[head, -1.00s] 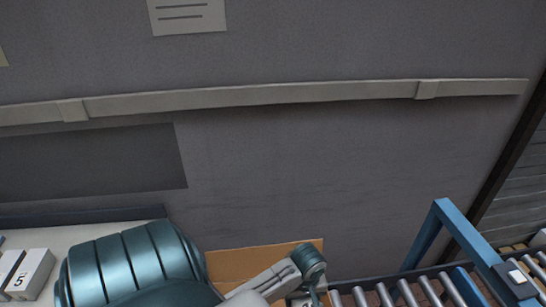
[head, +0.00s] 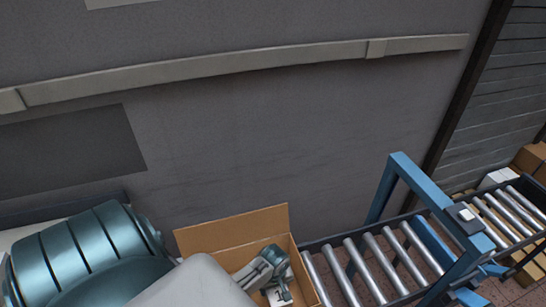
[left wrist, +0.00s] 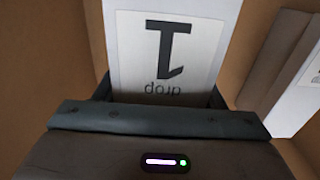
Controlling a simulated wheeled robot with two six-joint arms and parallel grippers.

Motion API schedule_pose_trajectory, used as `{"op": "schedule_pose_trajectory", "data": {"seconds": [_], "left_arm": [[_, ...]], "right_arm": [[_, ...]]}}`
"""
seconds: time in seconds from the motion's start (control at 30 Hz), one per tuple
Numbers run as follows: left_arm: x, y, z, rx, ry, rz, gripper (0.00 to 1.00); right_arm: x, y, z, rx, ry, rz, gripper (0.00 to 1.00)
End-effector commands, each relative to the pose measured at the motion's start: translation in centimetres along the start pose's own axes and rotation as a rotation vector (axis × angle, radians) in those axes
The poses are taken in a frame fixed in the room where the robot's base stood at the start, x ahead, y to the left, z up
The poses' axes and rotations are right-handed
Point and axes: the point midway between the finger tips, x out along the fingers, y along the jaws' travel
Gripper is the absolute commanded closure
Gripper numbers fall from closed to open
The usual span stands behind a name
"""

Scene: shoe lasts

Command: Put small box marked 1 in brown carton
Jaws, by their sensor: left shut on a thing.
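The small white box marked 1 shows large in the left wrist view (left wrist: 165,60), its label upside down. It also shows at the gripper tip in the head view (head: 284,297). My left gripper (head: 268,284) is shut on it. The brown carton (head: 235,229) stands open at the bottom middle of the head view, its back flap raised. The gripper and box are inside the carton opening in that view, and brown carton walls (left wrist: 65,35) surround the box in the left wrist view. Whether the box touches the carton floor is hidden. My right gripper is not in view.
A roller conveyor (head: 365,262) runs right of the carton, with a blue frame (head: 425,190) over it. Another white item (left wrist: 295,95) shows at the right in the left wrist view. Cartons (head: 533,158) lie at the far right. A grey wall stands behind.

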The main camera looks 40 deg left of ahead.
Motion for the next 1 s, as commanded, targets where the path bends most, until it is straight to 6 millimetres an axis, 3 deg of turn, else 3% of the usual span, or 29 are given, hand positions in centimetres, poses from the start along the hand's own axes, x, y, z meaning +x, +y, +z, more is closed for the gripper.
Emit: {"op": "schedule_pose_trajectory", "data": {"seconds": [0.27,0.67,0.7,0.77,0.8,1.0], "left_arm": [[3.0,0.0,0.0,0.000,-0.001,0.000,0.68],[3.7,0.0,0.0,0.000,0.000,-0.001,0.68],[3.6,-0.1,0.0,0.000,0.000,-0.001,0.31],[3.6,-0.1,0.0,0.000,0.000,-0.001,0.19],[3.6,-0.1,0.0,0.000,0.000,-0.001,0.15],[3.6,-0.1,0.1,0.000,0.000,-0.001,0.15]], "right_arm": [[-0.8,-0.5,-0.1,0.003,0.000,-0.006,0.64],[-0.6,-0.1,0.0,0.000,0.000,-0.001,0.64],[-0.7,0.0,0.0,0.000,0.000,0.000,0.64],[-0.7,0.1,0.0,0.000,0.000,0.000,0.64],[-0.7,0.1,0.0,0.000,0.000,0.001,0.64],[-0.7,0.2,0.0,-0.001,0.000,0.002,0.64]]}}
